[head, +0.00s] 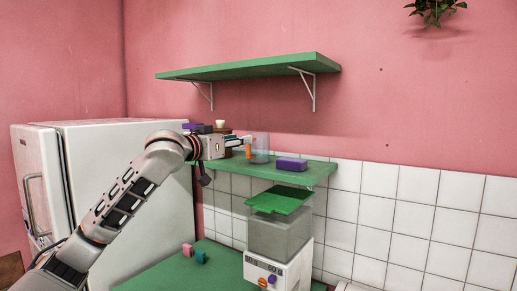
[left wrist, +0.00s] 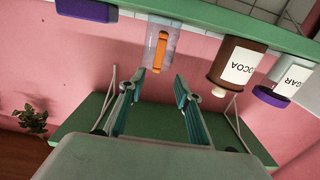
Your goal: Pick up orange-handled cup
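The orange-handled cup (head: 263,144) is clear and stands on the lower green shelf (head: 312,173). Its orange handle (head: 249,152) faces my left gripper (head: 238,143), which is just to its left in the head view. In the left wrist view, which looks upside down, the cup (left wrist: 172,42) is straight ahead of my left gripper (left wrist: 160,82), with the handle toward me. The two fingers are spread, with nothing between them, and the cup is a little beyond their tips. My right gripper is not in view.
A brown cocoa jar (left wrist: 236,62) and a sugar jar (left wrist: 288,80) stand beside the cup. A purple block (head: 290,163) is on its other side. An upper green shelf (head: 250,68) is overhead.

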